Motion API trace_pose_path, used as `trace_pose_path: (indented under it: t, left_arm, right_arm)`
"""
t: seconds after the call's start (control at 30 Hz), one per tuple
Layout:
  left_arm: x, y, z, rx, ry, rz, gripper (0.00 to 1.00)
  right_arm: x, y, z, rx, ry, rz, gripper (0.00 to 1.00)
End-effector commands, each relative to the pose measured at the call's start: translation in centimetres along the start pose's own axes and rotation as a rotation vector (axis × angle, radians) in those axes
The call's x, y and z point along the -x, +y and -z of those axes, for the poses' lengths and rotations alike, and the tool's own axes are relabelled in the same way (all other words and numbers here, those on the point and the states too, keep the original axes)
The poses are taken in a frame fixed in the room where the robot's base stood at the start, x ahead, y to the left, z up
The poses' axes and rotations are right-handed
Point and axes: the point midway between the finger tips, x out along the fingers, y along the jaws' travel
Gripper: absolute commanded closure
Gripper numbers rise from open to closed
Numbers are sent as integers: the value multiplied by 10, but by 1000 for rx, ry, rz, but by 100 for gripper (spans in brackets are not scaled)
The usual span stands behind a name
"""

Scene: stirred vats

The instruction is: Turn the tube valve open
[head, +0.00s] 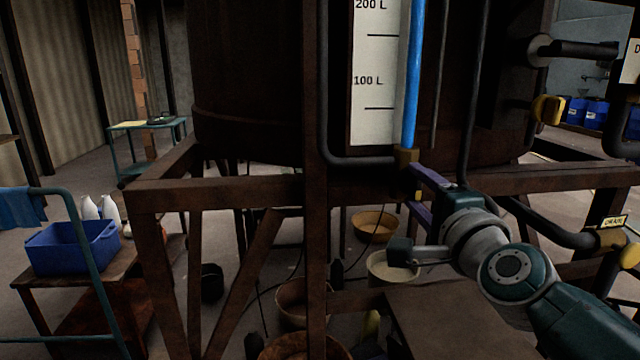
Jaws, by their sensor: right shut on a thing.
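The sight tube (413,75) with blue liquid stands upright in front of the dark vat, beside a white scale marked 100 L and 200 L. At its foot is the brass-coloured tube valve (406,158). My right gripper (416,186) comes in from the lower right, just below the valve body. Its purple fingers are shut on the valve's small yellow handle, which is mostly hidden between them. I cannot tell the handle's exact angle. My left gripper is not in view.
A rusty steel frame (230,192) carries the vat (250,90), with a post left of the scale. Dark pipes run near my right arm. A drain valve (611,239) with a label is at the right. A blue crate (72,247) sits on a cart at the left.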

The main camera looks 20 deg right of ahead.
Motion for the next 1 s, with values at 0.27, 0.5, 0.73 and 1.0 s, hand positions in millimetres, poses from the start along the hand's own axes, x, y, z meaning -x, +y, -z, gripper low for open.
trace_pose_path:
  t: [0.27,0.5,0.73,1.0]
  left_arm:
    - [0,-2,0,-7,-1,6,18]
    - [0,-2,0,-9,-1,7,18]
    - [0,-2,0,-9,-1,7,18]
    - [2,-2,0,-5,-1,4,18]
  right_arm:
    - [0,0,0,10,0,2,100]
    - [0,0,0,9,0,1,32]
    - [0,0,0,7,0,1,15]
    - [7,0,0,6,0,-1,15]
